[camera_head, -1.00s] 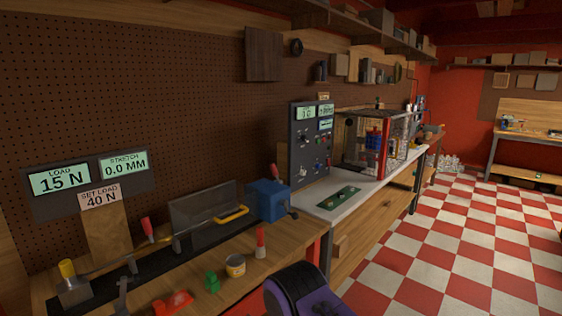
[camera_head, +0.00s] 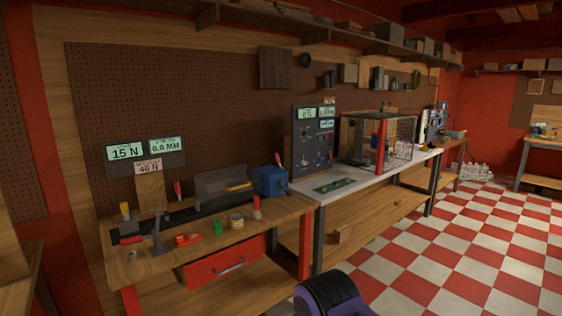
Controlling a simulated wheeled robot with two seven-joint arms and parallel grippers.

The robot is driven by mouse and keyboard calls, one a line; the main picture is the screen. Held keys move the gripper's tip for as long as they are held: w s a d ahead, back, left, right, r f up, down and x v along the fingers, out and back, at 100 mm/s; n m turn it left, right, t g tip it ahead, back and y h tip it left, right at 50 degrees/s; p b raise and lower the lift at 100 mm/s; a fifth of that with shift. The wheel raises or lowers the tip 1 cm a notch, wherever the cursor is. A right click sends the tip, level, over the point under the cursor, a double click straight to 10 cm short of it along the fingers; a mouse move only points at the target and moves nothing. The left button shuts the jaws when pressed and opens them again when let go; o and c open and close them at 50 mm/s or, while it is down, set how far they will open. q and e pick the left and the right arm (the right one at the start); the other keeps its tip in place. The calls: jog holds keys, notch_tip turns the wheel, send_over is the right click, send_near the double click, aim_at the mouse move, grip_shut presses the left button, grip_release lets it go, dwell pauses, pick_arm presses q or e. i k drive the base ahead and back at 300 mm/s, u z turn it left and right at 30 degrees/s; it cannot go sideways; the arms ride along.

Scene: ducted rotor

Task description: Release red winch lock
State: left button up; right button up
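A blue box-shaped unit (camera_head: 271,181), which looks like the winch, sits at the right end of the wooden bench. A red-handled lever (camera_head: 278,160) stands up at its back. A second red handle (camera_head: 177,188) stands farther left behind the rig, and a third red-topped piece (camera_head: 256,204) stands at the bench front. I cannot tell from the picture which red part is the lock. Neither of my grippers shows; only a purple and black part, probably mine, shows at the bottom edge.
The wooden bench (camera_head: 160,262) also holds a red piece (camera_head: 188,239), a green piece (camera_head: 217,228) and a small round tin (camera_head: 236,221). A display (camera_head: 125,151) reads 15 N. A white-topped bench (camera_head: 365,184) adjoins at right. The checkered floor (camera_head: 450,250) is open.

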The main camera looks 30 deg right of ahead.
aim_at(276, 156)
jog(key=u, duration=0.1)
jog(key=i, duration=0.8)
jog(key=z, duration=0.5)
jog(key=i, duration=0.75)
jog(key=z, duration=0.7)
